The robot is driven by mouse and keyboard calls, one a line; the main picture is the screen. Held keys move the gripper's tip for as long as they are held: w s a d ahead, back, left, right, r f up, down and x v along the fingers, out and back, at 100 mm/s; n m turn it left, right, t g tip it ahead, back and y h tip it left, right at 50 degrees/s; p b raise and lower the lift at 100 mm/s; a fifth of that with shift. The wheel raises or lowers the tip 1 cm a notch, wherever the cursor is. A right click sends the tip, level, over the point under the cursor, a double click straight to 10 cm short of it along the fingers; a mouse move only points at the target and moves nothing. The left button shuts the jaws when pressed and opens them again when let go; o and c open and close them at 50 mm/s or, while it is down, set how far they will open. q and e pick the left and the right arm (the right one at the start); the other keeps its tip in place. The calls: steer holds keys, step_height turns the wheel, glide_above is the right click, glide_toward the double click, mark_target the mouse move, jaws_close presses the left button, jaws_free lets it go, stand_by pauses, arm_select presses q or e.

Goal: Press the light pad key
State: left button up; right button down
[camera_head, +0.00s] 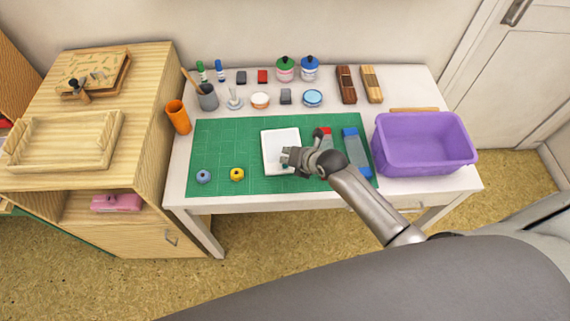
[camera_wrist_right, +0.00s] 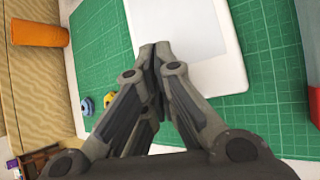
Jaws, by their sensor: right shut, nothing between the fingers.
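The light pad (camera_head: 277,138) is a white slab with a paler grey panel, lying flat on the green cutting mat (camera_head: 225,140). It also shows in the right wrist view (camera_wrist_right: 199,28), running under my fingers. My right gripper (camera_head: 287,157) is shut and empty, its fingertips over the near part of the pad. In the right wrist view the closed fingertips (camera_wrist_right: 155,50) overlap the pad's white border. I cannot tell whether they touch it. The key cannot be made out; the gripper covers part of the pad. My left gripper is not in view.
Blue (camera_head: 203,176) and yellow (camera_head: 237,174) round pieces lie left of the pad. Red (camera_head: 326,134) and blue-ended (camera_head: 355,150) pieces lie right of it, near a purple bin (camera_head: 425,145). An orange cup (camera_head: 178,117) stands at left; jars and ink pads line the back.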

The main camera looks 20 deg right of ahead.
steer(key=shift+f, duration=0.15)
stand_by(0.4)
steer(key=shift+f, duration=0.3)
steer(key=shift+f+b, duration=0.2)
steer(key=shift+b, duration=0.2)
steer(key=shift+r, duration=0.1)
stand_by(0.3)
steer(key=shift+r+p, duration=0.55)
steer(key=shift+p, duration=0.1)
steer(key=shift+r, duration=0.1)
step_height(320, 180, up, 6)
steer(key=p, duration=0.5)
steer(key=shift+p, duration=0.3)
